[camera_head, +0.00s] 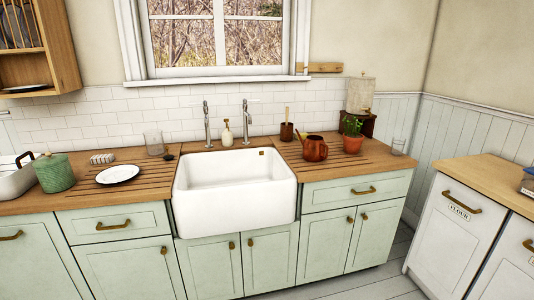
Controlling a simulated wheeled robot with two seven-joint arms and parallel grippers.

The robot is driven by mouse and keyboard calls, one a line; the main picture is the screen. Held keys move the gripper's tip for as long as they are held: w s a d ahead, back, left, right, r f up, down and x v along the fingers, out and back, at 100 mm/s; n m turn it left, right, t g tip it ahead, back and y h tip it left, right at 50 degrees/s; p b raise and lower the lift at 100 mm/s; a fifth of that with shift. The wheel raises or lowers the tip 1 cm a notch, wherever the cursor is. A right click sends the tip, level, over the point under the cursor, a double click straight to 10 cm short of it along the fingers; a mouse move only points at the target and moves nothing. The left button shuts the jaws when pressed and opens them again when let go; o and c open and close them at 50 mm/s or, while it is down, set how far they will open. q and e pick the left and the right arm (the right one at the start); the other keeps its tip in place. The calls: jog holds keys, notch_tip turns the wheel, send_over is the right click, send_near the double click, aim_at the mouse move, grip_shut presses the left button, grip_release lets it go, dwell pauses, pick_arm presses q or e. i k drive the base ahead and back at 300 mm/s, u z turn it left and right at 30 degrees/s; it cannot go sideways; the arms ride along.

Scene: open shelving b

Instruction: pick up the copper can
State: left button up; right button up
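The copper can (314,149) is a reddish-brown, rounded vessel, seen in the head view. It stands upright on the wooden counter just right of the white sink, on the grooved part. It sits between a dark brown cup (287,132) behind it to the left and a potted plant (353,143) to its right. Neither of my grippers shows in this view, so their distance from the can cannot be told.
The deep white sink (235,205) fills the middle of the counter. Two taps and a soap bottle (227,135) stand behind it. A glass (398,146) stands at the counter's right end. A separate wooden-topped cabinet (480,167) stands at the right.

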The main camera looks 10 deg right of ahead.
aim_at(314, 146)
jog(key=z, duration=0.3)
jog(key=i, duration=2)
jog(key=z, duration=0.2)
